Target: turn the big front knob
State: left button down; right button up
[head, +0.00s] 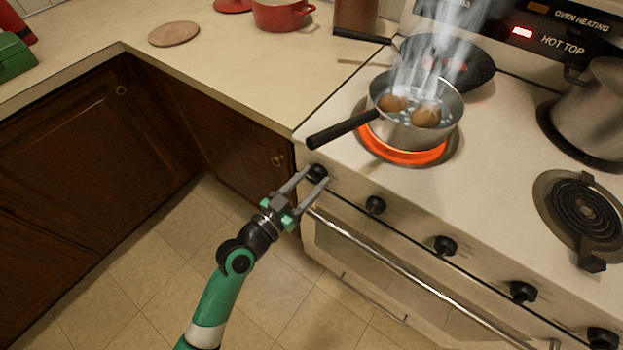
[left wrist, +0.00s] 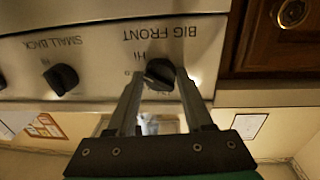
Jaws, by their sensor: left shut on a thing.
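The big front knob (head: 317,172) is a black knob at the left end of the stove's front panel. In the left wrist view the knob (left wrist: 159,74) sits under the upside-down label BIG FRONT. My left gripper (head: 312,179) has its two grey fingers on either side of the knob and is shut on it. The left wrist view shows the fingertips (left wrist: 158,84) at the knob's sides, partly covering it. My right gripper is in neither view.
A steaming saucepan (head: 412,130) with brown items in water stands on a glowing orange burner (head: 405,156), its black handle (head: 342,130) reaching left above the knob. Several more knobs, such as the small back knob (left wrist: 61,79), line the panel above the oven handle (head: 420,282).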

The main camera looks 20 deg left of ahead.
pick_arm(q)
jog(key=n, duration=0.3)
jog(key=shift+n, duration=0.3)
jog(key=n, duration=0.3)
jog(key=shift+d+n, duration=0.1)
jog(key=shift+n, duration=0.3)
jog(key=n+p, duration=0.1)
jog(key=n, duration=0.3)
jog(key=shift+n+t+y+p, duration=0.35)
jog(key=shift+n+t+y, duration=0.05)
jog(key=shift+d+f+n+p, duration=0.1)
jog(key=shift+n+p, duration=0.4)
jog(key=shift+n, duration=1.4)
jog(key=shift+c, duration=1.6)
grip_release()
jog(key=shift+s+y, duration=0.15)
jog(key=shift+y, duration=0.25)
